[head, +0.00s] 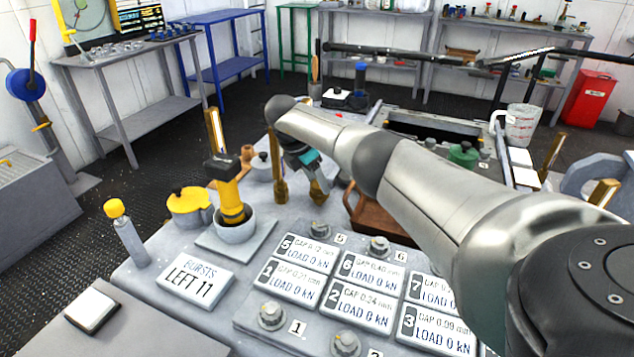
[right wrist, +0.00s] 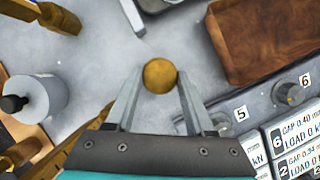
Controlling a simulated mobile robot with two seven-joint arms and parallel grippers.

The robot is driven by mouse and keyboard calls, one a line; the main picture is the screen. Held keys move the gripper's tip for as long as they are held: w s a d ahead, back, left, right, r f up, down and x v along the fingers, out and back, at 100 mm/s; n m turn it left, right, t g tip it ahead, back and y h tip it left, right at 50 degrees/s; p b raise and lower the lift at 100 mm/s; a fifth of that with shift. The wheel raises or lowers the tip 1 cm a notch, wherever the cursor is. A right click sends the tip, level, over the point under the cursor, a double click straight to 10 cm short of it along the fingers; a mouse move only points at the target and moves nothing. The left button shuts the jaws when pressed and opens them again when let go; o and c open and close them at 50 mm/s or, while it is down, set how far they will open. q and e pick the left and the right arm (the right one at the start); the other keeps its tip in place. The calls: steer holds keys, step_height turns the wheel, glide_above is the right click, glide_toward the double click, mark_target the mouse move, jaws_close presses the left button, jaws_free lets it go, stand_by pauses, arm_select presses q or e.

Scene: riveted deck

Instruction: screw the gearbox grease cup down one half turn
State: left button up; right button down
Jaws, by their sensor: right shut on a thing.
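The grease cup seems to be the round brass cap (right wrist: 160,76) seen in the right wrist view. It sits between the two grey fingertips of my right gripper (right wrist: 158,84), which is shut on it from both sides. In the head view my right gripper (head: 315,187) reaches down behind the numbered load plates, its teal-banded hand partly hidden by my arm. A brass piece (head: 319,196) shows low at the fingers there. The cup's lower part and its thread are hidden, so its turn cannot be read. My left gripper is not in view.
A brown wooden tray (right wrist: 262,38) lies close to the right of the cup. A lidded pot (right wrist: 35,98) and brass posts (head: 280,185) stand at the left. A bowl (head: 234,229) with a yellow-handled tool, a yellow pot (head: 188,207) and several knobs surround the load plates (head: 357,301).

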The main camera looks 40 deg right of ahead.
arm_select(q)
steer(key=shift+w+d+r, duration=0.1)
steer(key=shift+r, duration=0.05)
arm_select(e)
steer(key=shift+w+d+r, duration=0.1)
steer(key=shift+r, duration=0.05)
steer(key=shift+c, duration=1.3)
jaws_free()
steer(key=shift+p+v, duration=0.55)
steer(key=shift+v, duration=0.5)
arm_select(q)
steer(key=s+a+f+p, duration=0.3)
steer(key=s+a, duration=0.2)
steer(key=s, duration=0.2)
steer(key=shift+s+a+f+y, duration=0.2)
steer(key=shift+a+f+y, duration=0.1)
arm_select(e)
steer(key=v, duration=1)
